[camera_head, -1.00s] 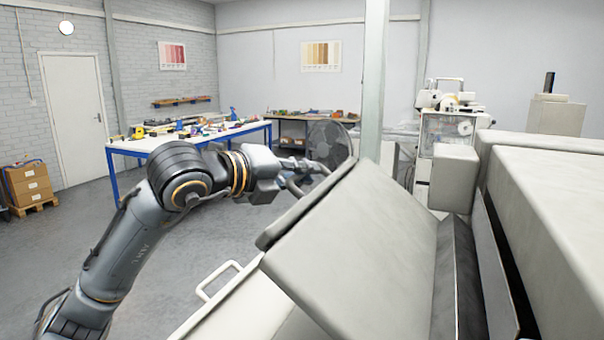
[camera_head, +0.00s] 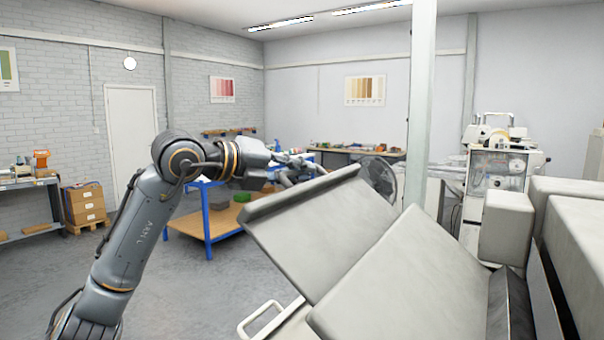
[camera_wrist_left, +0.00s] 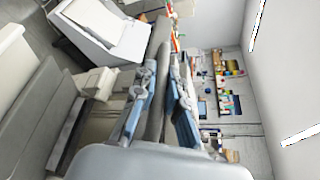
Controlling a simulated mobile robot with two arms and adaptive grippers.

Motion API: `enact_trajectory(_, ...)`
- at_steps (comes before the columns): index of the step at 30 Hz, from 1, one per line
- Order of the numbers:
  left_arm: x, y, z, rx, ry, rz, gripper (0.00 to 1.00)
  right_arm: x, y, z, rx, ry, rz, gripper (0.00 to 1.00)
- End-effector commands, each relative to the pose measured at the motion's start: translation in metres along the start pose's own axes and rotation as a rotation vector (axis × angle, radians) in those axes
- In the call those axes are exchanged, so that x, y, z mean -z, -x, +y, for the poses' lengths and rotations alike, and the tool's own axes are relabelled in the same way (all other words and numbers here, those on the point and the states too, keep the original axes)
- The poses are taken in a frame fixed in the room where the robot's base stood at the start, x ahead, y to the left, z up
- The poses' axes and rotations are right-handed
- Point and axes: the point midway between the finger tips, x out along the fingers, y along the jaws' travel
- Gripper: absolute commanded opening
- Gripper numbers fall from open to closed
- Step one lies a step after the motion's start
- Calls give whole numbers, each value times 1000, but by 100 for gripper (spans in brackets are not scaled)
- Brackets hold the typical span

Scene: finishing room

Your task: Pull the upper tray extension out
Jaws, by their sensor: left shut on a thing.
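The upper tray extension (camera_head: 305,225) is a sloping pale grey panel with a raised lip along its left edge. It stands out up and to the left from the main tray panel (camera_head: 405,280), with a wide part of its face showing. My left gripper (camera_head: 298,168) is at its far upper end. In the left wrist view, the two fingers (camera_wrist_left: 157,105) close on both sides of a grey edge (camera_wrist_left: 157,75) of the extension. The exact contact is small in the head view. My right gripper is not in view.
A pale loop handle (camera_head: 262,318) sticks out lower down, below the extension. The grey machine body (camera_head: 585,240) fills the right side. A post (camera_head: 422,110), a fan (camera_head: 378,178) and a blue-legged table (camera_head: 215,232) stand beyond.

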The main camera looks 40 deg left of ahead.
Motion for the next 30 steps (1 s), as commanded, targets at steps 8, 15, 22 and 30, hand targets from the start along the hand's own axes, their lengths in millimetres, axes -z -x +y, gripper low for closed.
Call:
enact_trajectory(8,-4,2,-2,6,0,-11,36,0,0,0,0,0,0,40)
enact_trajectory(15,-3,6,-1,4,1,-9,36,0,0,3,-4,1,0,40)
enact_trajectory(22,-4,44,1,-1,-2,-13,36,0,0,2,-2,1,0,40)
enact_trajectory(30,-3,90,0,4,1,-10,36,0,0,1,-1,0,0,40)
